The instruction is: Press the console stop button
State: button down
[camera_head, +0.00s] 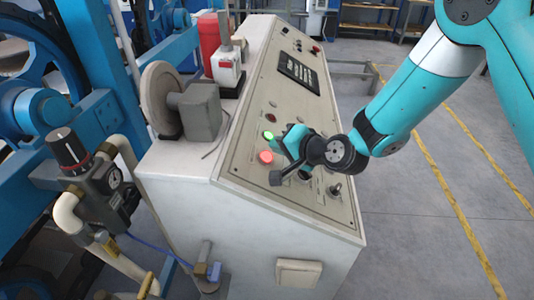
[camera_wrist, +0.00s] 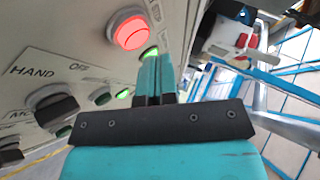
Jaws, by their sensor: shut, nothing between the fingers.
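The sloping grey console panel (camera_head: 300,110) carries a lit red round button (camera_head: 266,157), with a lit green button (camera_head: 268,135) just above it in the head view. The red button (camera_wrist: 130,28) shows large in the wrist view, in a pale collar, with small lettering beside it. My gripper (camera_head: 287,143) is shut and empty, over the panel just right of these buttons. In the wrist view its teal fingers (camera_wrist: 154,72) lie together, their tips below and right of the red button. The tips look apart from the red button, but the exact gap cannot be told.
A black rotary HAND/OFF switch (camera_wrist: 55,104) and small green lights (camera_wrist: 103,96) are on the panel. A toggle (camera_head: 336,189) is near its lower edge. A wheel with a grey block (camera_head: 195,110) and a white device (camera_head: 226,66) stand on the console top. Open floor lies right.

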jog(key=shift+d+r+p, duration=0.25)
jog(key=shift+d+r, duration=0.15)
jog(key=shift+r, duration=0.3)
jog(key=shift+d+r+p, duration=0.3)
jog(key=shift+d+r, duration=0.15)
jog(key=shift+r, duration=0.3)
jog(key=shift+d+r+p, duration=0.25)
jog(key=shift+d+r, duration=0.15)
jog(key=shift+r, duration=0.3)
jog(key=shift+r, duration=0.1)
